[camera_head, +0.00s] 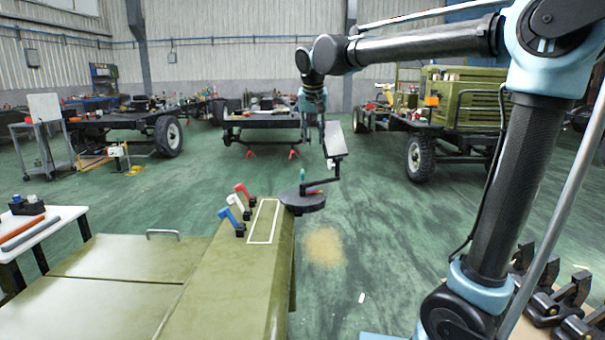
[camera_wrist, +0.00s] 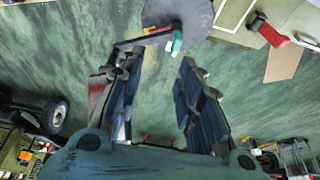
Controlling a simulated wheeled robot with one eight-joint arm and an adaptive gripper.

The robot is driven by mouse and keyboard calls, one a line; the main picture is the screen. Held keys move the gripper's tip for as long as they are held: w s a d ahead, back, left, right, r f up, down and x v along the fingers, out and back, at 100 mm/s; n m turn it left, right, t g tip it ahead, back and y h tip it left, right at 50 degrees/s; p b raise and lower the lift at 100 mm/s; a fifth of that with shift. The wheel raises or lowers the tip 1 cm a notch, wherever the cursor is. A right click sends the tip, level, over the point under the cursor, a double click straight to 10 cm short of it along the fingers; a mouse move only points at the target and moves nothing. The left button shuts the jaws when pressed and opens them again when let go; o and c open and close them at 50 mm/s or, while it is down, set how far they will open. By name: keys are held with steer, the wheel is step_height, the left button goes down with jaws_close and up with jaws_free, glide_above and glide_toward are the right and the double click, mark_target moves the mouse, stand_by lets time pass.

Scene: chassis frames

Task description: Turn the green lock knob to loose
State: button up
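The green lock knob (camera_head: 302,174) is small and stands at the dark round plate (camera_head: 303,204) on the corner of the olive box. In the wrist view the knob (camera_wrist: 177,41) shows teal-green at the edge of the grey disc (camera_wrist: 180,18), beyond the fingertips. A bent black arm (camera_head: 330,184) rises from the plate to a tilted pale panel (camera_head: 336,142). My gripper (camera_head: 313,112) hangs above the plate, left of the panel. In the wrist view my gripper (camera_wrist: 160,75) is open, with a clear gap between its fingers. The panel (camera_wrist: 98,95) overlaps the left finger; contact cannot be told.
Red (camera_head: 243,190), white (camera_head: 235,201) and blue (camera_head: 228,214) handles stand on the olive box (camera_head: 225,290), left of the plate. A small red part (camera_head: 314,191) lies beside the knob. Green floor right of the plate is largely free. Vehicle frames stand behind.

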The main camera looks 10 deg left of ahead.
steer(key=a, duration=0.3)
glide_toward(302, 172)
steer(key=x, duration=0.9)
steer(key=shift+w+f, duration=0.15)
steer(key=shift+w, duration=0.1)
jaws_close()
steer(key=shift+a, duration=0.1)
